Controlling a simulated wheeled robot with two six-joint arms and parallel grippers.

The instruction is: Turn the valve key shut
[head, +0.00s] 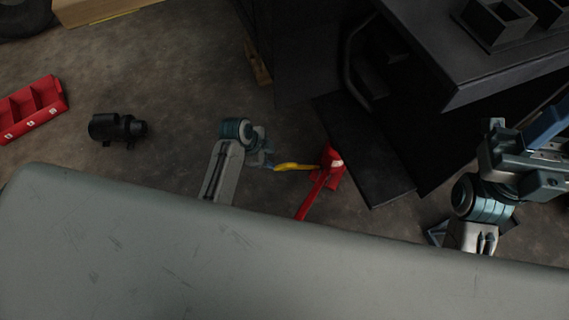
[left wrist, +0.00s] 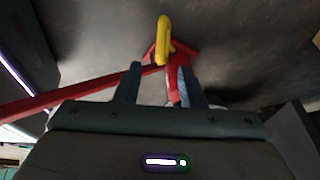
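A yellow valve key (head: 297,166) points left from a red valve body (head: 331,160) with a red pipe (head: 309,200), low near the floor. My left gripper (head: 268,162) is at the key's left end. In the left wrist view, my left gripper (left wrist: 159,72) has its two fingers spread apart. The yellow key (left wrist: 162,42) shows ahead of and between the fingertips, and the red pipe (left wrist: 80,92) runs off to the left. I cannot tell whether a finger touches the key. My right gripper (head: 540,150) is far right, and its fingers are unclear.
A black forklift body (head: 480,60) with a dark step plate (head: 365,150) stands right behind the valve. A red bin (head: 33,107) and a black cylindrical part (head: 116,128) lie on the floor at left. A grey surface (head: 250,260) fills the foreground.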

